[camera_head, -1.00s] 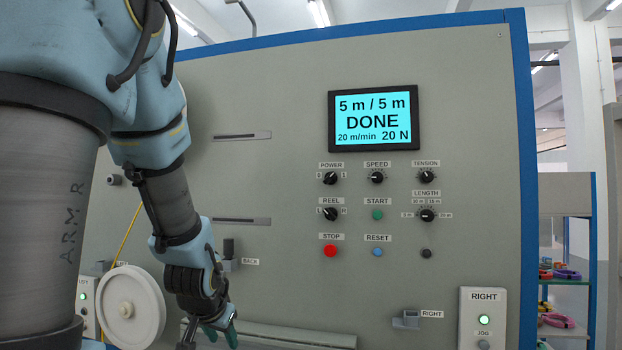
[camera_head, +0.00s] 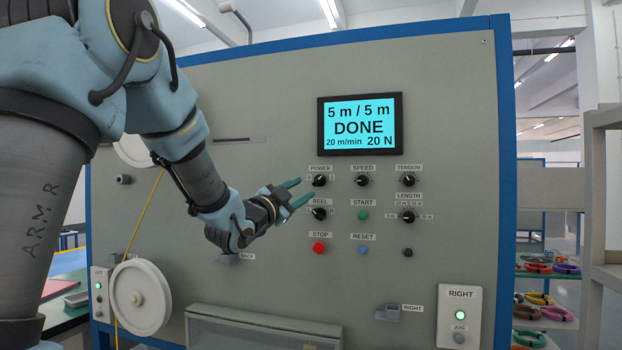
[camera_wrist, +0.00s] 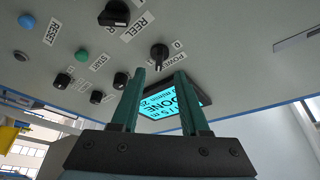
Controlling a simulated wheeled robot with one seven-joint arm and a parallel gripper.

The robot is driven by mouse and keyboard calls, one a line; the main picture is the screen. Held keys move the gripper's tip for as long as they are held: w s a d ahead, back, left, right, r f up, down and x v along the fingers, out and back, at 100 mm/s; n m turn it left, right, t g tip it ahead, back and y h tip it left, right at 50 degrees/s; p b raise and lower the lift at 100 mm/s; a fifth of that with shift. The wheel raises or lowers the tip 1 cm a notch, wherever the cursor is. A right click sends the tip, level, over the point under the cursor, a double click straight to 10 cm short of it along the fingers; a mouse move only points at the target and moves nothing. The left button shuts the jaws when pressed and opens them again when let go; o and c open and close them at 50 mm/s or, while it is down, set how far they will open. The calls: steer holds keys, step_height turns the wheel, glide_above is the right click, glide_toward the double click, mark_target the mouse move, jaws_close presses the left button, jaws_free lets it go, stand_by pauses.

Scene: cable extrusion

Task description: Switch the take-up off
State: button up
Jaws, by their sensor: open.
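The panel's POWER knob (camera_head: 320,180) is black and round, with 0 and 1 marks under its label. My gripper (camera_head: 306,188) is open, its two green fingers reaching toward this knob from the left. In the wrist view the POWER knob (camera_wrist: 159,56) shows just beyond the fingertips (camera_wrist: 160,72), between them and apparently untouched. Which mark it points to is too small to tell. The display (camera_head: 360,124) is lit and reads "5 m / 5 m DONE, 20 m/min, 20 N".
The REEL knob (camera_head: 319,213) sits just below POWER, close to the lower finger. The red STOP button (camera_head: 319,248), green START button (camera_head: 363,215) and SPEED knob (camera_head: 361,180) are near. A white reel (camera_head: 140,297) stands at the lower left.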

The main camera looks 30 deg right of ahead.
mark_target(316, 182)
steer(key=p+x, duration=0.2)
steer(key=x, duration=0.4)
steer(key=shift+d, duration=0.1)
steer(key=shift+f, duration=0.1)
jaws_close()
stand_by(0.4)
